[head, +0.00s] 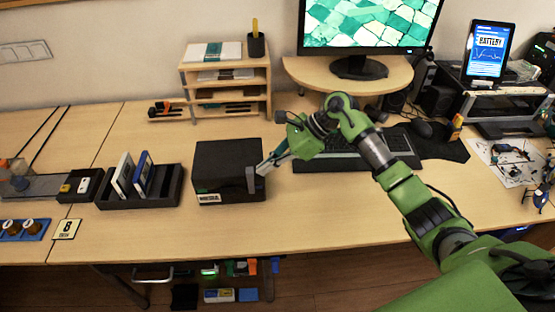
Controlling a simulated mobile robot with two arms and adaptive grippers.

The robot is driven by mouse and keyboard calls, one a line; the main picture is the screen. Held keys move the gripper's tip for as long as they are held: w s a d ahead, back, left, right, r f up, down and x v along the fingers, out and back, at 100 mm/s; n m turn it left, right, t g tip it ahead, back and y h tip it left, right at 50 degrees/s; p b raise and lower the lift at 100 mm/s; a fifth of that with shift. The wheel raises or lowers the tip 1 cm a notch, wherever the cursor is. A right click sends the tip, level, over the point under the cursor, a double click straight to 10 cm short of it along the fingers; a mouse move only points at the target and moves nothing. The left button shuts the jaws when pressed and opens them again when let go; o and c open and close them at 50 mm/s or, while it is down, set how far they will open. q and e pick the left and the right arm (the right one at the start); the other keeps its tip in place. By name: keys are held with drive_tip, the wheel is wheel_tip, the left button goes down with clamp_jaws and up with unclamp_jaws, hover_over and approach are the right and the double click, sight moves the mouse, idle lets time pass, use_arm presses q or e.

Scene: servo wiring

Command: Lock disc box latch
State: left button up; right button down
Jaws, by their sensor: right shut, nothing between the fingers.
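The disc box (225,170) is a closed black box with a white label on its front, standing on the desk left of the keyboard. A small grey piece, perhaps the latch (250,180), shows at its front right corner. My right gripper (262,168) is shut and empty, with its fingertips at the box's right side near that piece. I cannot tell whether the tips touch it or whether the latch is locked. My left gripper is not in view.
A black tray (167,197) with upright disc cases stands left of the box. A keyboard (345,160) lies behind my right arm, below the monitor (357,66). A wooden shelf (187,72) stands behind the box. The desk in front of the box is clear.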

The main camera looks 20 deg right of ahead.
drive_tip(key=shift+w+a, duration=0.1)
drive_tip(key=shift+a, duration=0.05)
drive_tip(key=shift+w+a+f+b, duration=0.1)
drive_tip(key=shift+a+b, duration=0.25)
drive_tip(key=shift+b, duration=0.05)
drive_tip(key=shift+w+a+b, duration=0.2)
drive_tip(key=shift+a+b, duration=0.35)
drive_tip(key=shift+a, duration=0.3)
